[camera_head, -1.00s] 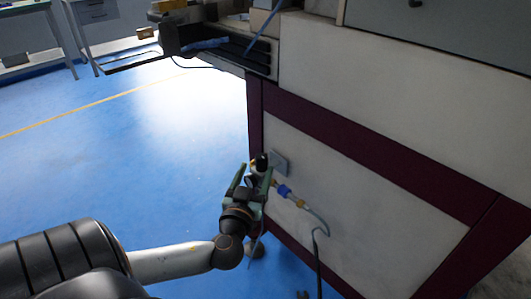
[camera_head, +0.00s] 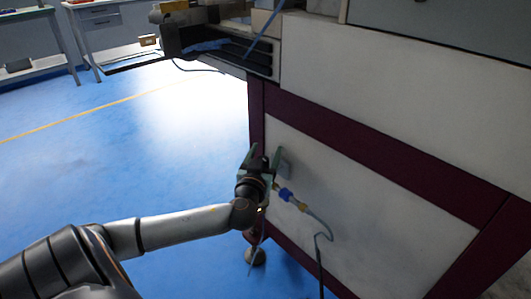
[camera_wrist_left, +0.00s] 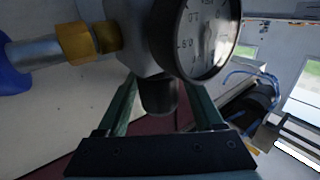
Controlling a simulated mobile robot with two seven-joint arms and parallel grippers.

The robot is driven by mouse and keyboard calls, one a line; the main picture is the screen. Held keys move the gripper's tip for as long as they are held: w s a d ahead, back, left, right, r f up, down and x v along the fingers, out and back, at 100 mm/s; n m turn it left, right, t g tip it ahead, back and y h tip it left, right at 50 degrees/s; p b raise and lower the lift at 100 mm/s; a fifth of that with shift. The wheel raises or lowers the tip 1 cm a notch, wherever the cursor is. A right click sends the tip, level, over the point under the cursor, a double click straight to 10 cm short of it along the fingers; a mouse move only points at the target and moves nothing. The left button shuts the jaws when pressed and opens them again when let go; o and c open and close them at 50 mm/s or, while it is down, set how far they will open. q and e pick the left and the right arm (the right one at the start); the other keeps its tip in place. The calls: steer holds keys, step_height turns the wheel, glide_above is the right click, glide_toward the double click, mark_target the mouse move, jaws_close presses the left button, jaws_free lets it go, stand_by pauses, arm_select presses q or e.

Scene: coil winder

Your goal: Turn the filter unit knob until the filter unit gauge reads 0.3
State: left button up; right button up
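The filter unit (camera_wrist_left: 140,35) fills the top of the left wrist view, with its round gauge (camera_wrist_left: 207,42) to the right. The gauge's white face is tilted and partly cut off; I cannot read its needle. The dark cylindrical knob (camera_wrist_left: 159,97) sits between the green fingers of my left gripper (camera_wrist_left: 158,98). The fingers are apart, with gaps visible beside the knob. In the head view my left gripper (camera_head: 264,160) is at the white panel and hides most of the filter unit. My right gripper is not in view.
A brass-coloured fitting (camera_wrist_left: 88,42) and blue connector (camera_head: 286,195) join the unit to a hose (camera_head: 322,226) on the machine's white panel (camera_head: 370,215). A shelf with cables (camera_head: 215,50) juts out above. Blue floor (camera_head: 130,170) at left is open.

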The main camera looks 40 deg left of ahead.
arm_select(q)
jaws_close()
stand_by(0.3)
steer(key=shift+s+f+n+g+y, duration=0.1)
steer(key=shift+n+g+y, duration=0.3)
steer(key=shift+y, duration=0.1)
steer(key=shift+s+a+n+g+y, duration=0.15)
steer(key=shift+n+g+y, duration=0.65)
steer(key=shift+y, duration=0.15)
steer(key=shift+s+a+n+g+y, duration=0.1)
steer(key=shift+a+n+g+y, duration=0.05)
steer(key=shift+n+g+y, duration=0.75)
steer(key=shift+s+a+n+g+y, duration=0.15)
steer(key=shift+s+n+g+y, duration=0.1)
steer(key=shift+n+g+y, duration=0.8)
steer(key=shift+s+a+n+g+y, duration=0.2)
steer(key=shift+n+g+y, duration=0.45)
steer(key=shift+g, duration=0.7)
jaws_free()
